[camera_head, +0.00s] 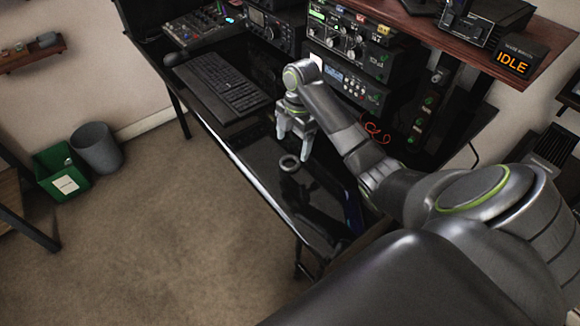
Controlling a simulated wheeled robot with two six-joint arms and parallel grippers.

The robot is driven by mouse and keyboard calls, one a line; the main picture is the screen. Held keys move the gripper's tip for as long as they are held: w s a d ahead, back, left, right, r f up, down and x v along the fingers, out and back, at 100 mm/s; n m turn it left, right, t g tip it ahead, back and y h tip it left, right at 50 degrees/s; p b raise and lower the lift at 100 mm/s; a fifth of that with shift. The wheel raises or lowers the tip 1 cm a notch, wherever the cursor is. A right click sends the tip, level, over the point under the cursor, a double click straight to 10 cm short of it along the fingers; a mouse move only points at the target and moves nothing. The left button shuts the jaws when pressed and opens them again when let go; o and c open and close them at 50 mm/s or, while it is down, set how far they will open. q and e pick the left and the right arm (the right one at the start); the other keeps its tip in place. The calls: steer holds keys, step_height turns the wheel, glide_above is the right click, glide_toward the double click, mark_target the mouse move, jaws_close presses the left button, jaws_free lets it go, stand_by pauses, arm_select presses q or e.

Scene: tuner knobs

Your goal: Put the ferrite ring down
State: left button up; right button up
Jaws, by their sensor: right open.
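The ferrite ring (289,163) is a small grey ring with a dark hole. It appears to lie flat on the glossy black desk (262,160), near its front edge. My right gripper (293,146) points down just behind and above the ring. Its two pale fingers are spread apart with nothing between them. The ring looks apart from the fingers, though the exact gap is hard to tell. My left gripper is not in view.
A black keyboard (222,84) lies to the left on the desk. Radio units with knobs (352,45) stand along the back, with a red cable (376,133) near them. A shelf (455,42) overhangs the right. The desk around the ring is clear.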

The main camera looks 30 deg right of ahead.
mark_target(290, 165)
steer(key=shift+f, duration=0.4)
steer(key=f, duration=0.4)
steer(key=shift+s+a+f+p, duration=0.1)
steer(key=shift+s+a+p, duration=0.1)
steer(key=shift+a+p, duration=0.15)
steer(key=shift+a+f, duration=0.1)
steer(key=shift+f, duration=0.2)
steer(key=c, duration=1.2)
step_height(290, 165, up, 6)
steer(key=shift+w+f, duration=0.15)
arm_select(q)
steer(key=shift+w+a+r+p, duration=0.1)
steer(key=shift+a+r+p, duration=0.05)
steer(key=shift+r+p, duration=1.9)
arm_select(e)
steer(key=shift+r, duration=2.2)
